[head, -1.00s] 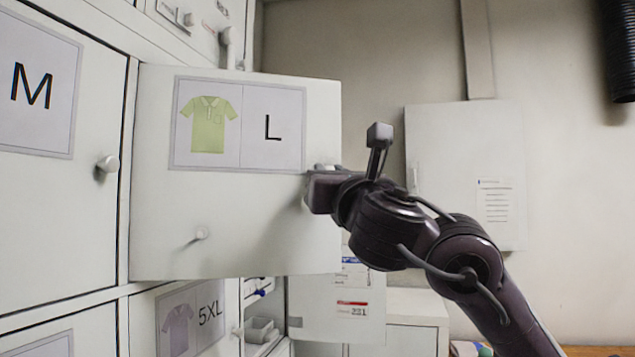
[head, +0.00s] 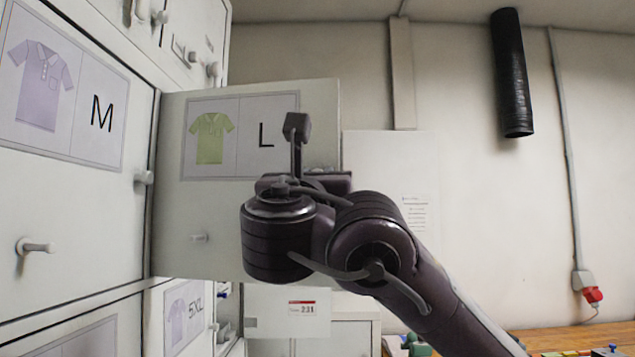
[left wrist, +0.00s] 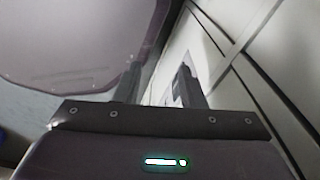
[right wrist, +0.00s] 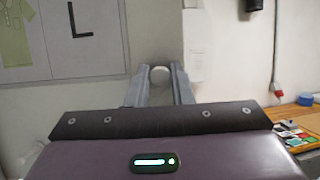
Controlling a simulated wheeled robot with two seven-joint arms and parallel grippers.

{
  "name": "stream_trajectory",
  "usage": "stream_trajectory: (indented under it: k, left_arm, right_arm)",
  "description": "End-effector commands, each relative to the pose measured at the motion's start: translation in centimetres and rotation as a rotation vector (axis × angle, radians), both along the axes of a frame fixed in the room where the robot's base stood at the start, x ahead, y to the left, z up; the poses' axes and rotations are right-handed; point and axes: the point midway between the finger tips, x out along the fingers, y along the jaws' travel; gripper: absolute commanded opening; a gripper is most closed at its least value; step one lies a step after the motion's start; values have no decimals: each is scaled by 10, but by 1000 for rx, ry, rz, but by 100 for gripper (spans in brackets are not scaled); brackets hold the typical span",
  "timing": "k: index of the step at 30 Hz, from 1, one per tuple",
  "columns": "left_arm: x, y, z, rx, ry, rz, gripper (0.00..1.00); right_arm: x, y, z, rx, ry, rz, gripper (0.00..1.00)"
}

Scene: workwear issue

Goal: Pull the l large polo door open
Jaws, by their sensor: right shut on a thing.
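The L large polo door (head: 180,255) is a white locker door with a card (head: 240,135) showing a green polo and "L". It stands swung out from the cabinet front, its face toward me in the head view. My right gripper (right wrist: 160,84) is shut on the door's round pale knob (right wrist: 160,73) near the free edge, fingers on either side. In the head view my right wrist covers that spot and part of the door. My left gripper (left wrist: 157,82) is open and empty, close to a pale cabinet front; it is out of the head view.
The M door (head: 75,200) is closed at left, with a peg (head: 38,246) and a knob (head: 144,177) sticking out. A 5XL door (head: 185,315) lies below. A wooden table (head: 560,340) with small coloured items is at lower right. The back wall has a black pipe (head: 512,75).

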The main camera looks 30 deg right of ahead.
Motion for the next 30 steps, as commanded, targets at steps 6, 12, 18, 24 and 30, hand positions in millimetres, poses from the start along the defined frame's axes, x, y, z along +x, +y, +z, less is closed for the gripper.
stream_trajectory:
  k: [6,12,18,24,30]
  left_arm:
    - [4,1,0,1,-5,0,36]
    - [5,1,0,2,-6,1,36]
    - [5,1,0,1,-7,1,36]
    - [5,1,0,1,-7,2,36]
    - [5,1,-2,1,-7,2,36]
  right_arm:
    - [-1,1,2,1,-2,-14,0]
    - [-1,1,2,1,-2,-15,0]
    - [-1,1,2,2,-1,-15,29]
    - [0,1,1,1,0,-15,41]
    - [-2,3,-1,0,0,-14,41]
